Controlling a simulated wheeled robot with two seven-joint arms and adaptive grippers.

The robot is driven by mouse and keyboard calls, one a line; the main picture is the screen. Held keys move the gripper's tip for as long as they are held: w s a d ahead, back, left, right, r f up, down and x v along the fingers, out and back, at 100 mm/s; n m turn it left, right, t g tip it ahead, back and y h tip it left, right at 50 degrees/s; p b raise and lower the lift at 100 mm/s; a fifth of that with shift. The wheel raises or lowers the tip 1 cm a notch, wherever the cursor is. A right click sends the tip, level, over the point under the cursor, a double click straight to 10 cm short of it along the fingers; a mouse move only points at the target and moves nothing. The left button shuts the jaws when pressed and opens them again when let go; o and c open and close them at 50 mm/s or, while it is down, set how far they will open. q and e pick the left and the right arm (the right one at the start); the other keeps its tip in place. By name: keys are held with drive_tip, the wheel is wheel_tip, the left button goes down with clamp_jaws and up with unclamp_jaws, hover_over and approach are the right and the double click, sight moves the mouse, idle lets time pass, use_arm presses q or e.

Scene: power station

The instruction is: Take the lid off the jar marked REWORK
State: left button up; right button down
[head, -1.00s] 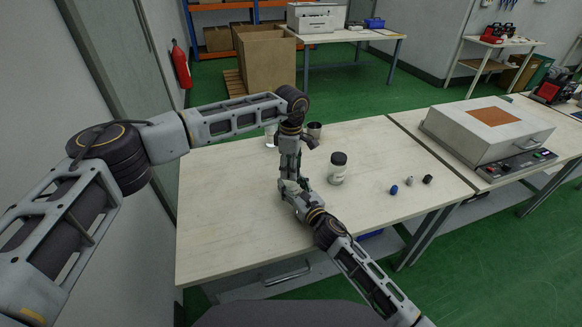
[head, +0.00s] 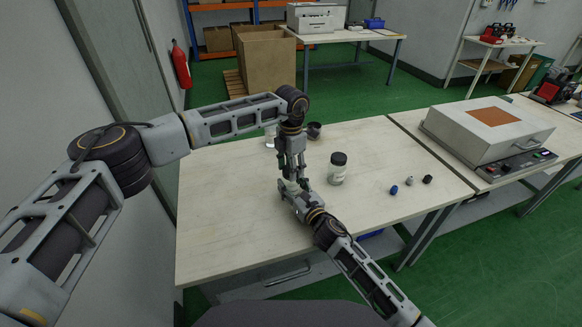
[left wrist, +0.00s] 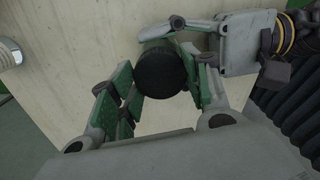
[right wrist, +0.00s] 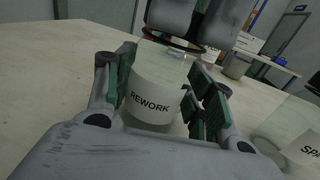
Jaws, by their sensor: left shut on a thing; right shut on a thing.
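The clear jar marked REWORK (right wrist: 152,80) stands between the fingers of my right gripper (right wrist: 160,95), which is shut around its body. My left gripper (left wrist: 163,82) comes down from above and is shut on the jar's black round lid (left wrist: 160,73). In the right wrist view, dark parts at the jar's top hide the join, so I cannot tell whether lid and jar are apart. In the head view the left gripper (head: 292,172) sits right above the right gripper (head: 291,187), and together they mostly hide the jar.
A second jar with a black lid (head: 338,168) stands close to the right of the grippers. A clear container (head: 270,136) is behind on the left. Small blue, grey and black items (head: 409,183) lie at the right. The front left tabletop (head: 225,220) is clear.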

use_arm(q)
drive_tip(key=n, duration=1.8)
drive_tip(key=shift+r, duration=0.1)
drive_tip(key=n, duration=0.6)
idle(0.3)
drive_tip(key=shift+r, duration=1.2)
idle(0.9)
drive_tip(key=shift+r, duration=1.9)
